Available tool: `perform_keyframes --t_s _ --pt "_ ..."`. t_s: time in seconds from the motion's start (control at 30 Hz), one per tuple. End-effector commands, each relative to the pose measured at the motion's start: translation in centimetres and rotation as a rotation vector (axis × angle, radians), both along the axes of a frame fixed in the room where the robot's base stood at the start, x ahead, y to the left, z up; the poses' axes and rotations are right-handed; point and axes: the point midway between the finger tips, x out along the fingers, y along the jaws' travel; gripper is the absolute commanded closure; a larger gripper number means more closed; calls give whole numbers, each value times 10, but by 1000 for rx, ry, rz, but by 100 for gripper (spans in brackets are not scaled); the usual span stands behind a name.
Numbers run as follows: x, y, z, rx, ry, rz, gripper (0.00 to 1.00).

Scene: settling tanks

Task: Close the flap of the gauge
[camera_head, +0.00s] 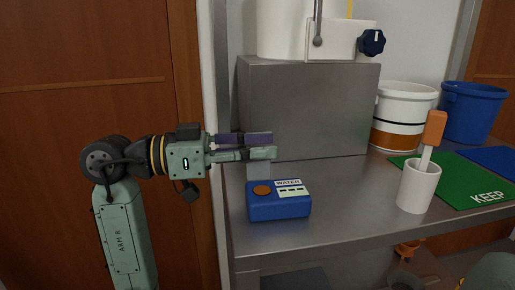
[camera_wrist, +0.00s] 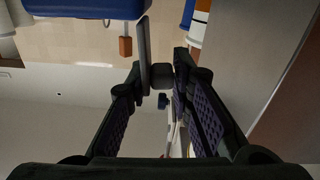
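The gauge (camera_head: 279,207) is a blue box labelled WATER with an orange round part, on the metal bench in the head view. A pale grey flap (camera_head: 258,171) stands up at its back left edge, so it looks raised. My gripper (camera_head: 272,145) is level, just above and behind the flap, fingers pointing right. Its lower finger appears close over the flap's top; I cannot tell whether they touch. In the wrist view the gauge (camera_wrist: 85,8) fills the top left edge, and the fingers of my gripper (camera_wrist: 163,65) are apart with a gap between them.
A grey metal block (camera_head: 320,105) stands behind my gripper and carries a white container (camera_head: 285,30) with a dark blue knob. To the right are a white cup (camera_head: 418,188) with an orange-handled tool, a green mat (camera_head: 455,187) and two buckets. Bench in front of the gauge is clear.

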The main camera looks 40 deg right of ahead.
Motion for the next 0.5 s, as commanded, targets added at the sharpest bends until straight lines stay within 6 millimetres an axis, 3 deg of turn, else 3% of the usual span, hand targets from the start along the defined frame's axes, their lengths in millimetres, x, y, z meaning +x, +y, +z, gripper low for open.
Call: perform_keyframes --t_s 0.27,0.5 --pt "0 0 0 0 0 0 100" --pt "0 0 0 -1 -1 0 100"
